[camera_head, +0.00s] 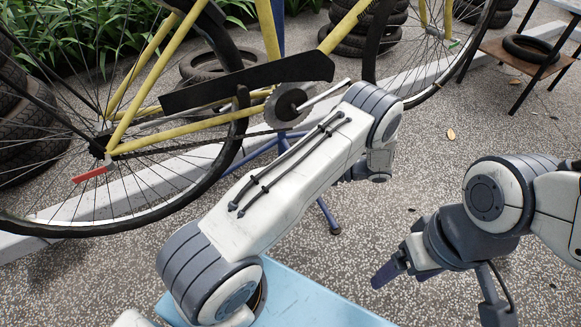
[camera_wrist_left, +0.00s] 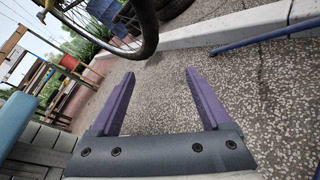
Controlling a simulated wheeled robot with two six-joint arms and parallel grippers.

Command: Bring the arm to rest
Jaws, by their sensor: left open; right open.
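My left arm (camera_head: 290,180) reaches from the lower left across the middle of the head view, in front of the yellow bicycle. Its gripper is mostly hidden there. In the left wrist view my left gripper (camera_wrist_left: 159,73) shows two purple fingers spread wide, empty, with speckled paving behind them. My right gripper (camera_head: 399,274) is at the lower right of the head view, its dark fingers pointing left over the paving. It is open, and I see nothing held in it.
A yellow bicycle (camera_head: 151,82) with a dark chain guard stands behind my left arm. A light blue surface (camera_head: 320,298) lies below that arm. Stacked tires (camera_head: 365,30) and a small table (camera_head: 515,57) with a tire stand farther back. Open paving lies between the arms.

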